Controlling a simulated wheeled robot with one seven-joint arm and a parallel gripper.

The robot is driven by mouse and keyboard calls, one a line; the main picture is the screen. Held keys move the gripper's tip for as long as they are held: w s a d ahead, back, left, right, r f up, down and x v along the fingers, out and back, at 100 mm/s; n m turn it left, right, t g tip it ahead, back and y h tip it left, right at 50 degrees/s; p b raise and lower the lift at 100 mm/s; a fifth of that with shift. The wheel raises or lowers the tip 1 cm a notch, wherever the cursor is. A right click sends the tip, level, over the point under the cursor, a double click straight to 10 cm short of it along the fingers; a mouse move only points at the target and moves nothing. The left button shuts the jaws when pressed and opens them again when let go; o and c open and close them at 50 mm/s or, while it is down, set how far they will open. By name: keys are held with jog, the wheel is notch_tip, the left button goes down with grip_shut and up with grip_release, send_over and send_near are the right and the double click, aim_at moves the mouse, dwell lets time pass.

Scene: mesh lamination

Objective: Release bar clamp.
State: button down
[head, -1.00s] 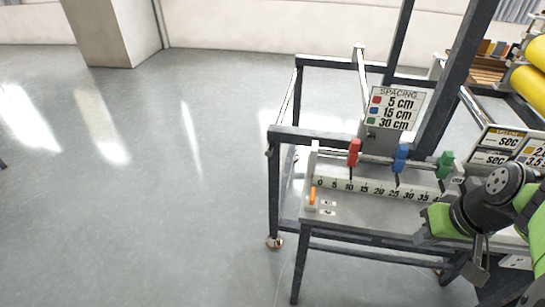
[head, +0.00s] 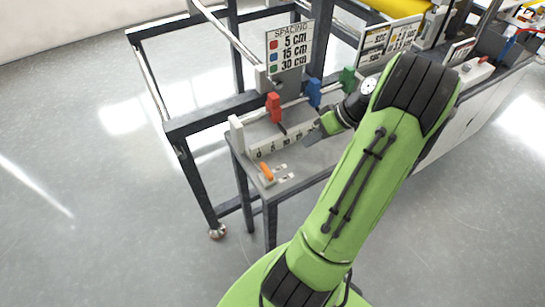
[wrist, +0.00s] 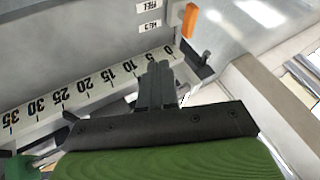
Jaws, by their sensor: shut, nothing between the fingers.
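The orange lever (head: 267,172) stands at the left end of the ruler bench, beside two small white labels (head: 281,168). In the wrist view the orange lever (wrist: 188,20) is at the top, near a label that seems to read HELD (wrist: 149,26). Which label the lever points to is not clear. My gripper (head: 315,134) is over the ruler, right of the lever and apart from it. In the wrist view my gripper's dark fingers (wrist: 158,82) are together and empty, near the ruler's low numbers (wrist: 122,70).
Red (head: 273,106), blue (head: 314,92) and green (head: 348,79) stops sit on the bar behind the ruler. A spacing sign (head: 289,46) stands behind them. Dark frame posts rise at the back. The floor to the left is clear.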

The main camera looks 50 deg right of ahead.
aim_at(267, 171)
jog(key=b+x, duration=0.3)
jog(key=x, duration=0.7)
jog(key=a, duration=0.2)
jog(key=w+a, duration=0.1)
jog(key=a, duration=0.1)
jog(key=shift+w, duration=0.15)
